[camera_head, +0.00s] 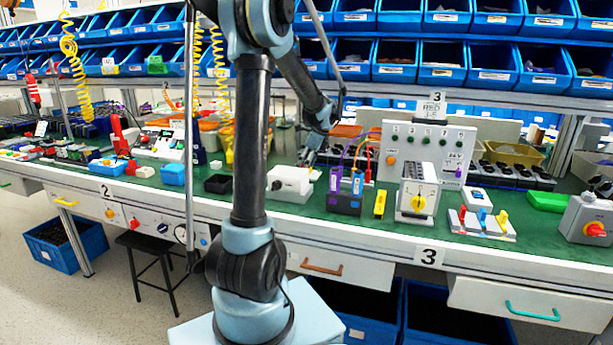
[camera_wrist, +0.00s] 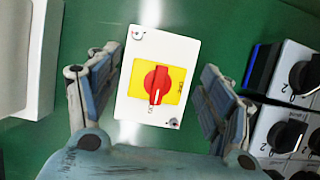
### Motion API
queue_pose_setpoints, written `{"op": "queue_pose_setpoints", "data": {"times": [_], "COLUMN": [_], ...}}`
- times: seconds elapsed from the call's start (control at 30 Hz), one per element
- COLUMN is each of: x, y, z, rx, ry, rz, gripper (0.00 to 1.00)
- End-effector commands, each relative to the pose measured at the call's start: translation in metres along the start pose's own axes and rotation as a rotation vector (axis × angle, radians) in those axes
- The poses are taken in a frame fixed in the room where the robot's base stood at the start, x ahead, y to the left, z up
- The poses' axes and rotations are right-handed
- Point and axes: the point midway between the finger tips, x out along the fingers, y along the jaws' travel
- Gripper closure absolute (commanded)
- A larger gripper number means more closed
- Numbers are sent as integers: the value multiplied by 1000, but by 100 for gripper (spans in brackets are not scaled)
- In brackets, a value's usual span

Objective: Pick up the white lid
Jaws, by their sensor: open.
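The white lid (camera_wrist: 137,52) is a white rectangular plate with a yellow square and a red rotary knob (camera_wrist: 157,84) on its face. In the wrist view it lies on the green surface, slightly tilted in the picture. My gripper (camera_wrist: 158,68) is open, with one finger on each side of the lid and green gaps between. Nothing is held. In the head view my gripper (camera_head: 309,152) is low over the back part of the bench; I cannot make out the lid there.
In the wrist view, switch modules with black knobs (camera_wrist: 284,136) stand close on the right, and a white block (camera_wrist: 28,60) stands at the left. The head view shows a white panel (camera_head: 430,150) and a white box (camera_head: 288,182) on the green bench (camera_head: 330,222).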

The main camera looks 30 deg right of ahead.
Motion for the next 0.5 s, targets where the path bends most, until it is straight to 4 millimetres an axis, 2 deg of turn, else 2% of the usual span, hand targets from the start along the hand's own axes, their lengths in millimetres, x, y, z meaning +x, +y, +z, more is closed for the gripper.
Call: {"op": "queue_pose_setpoints", "data": {"times": [0.17,0.37,0.5], "x": [0,0,0], "y": [0,0,0], "z": [0,0,0], "rx": [0,0,0], "ry": [0,0,0], "rz": [0,0,0], "gripper": [29,74,77]}}
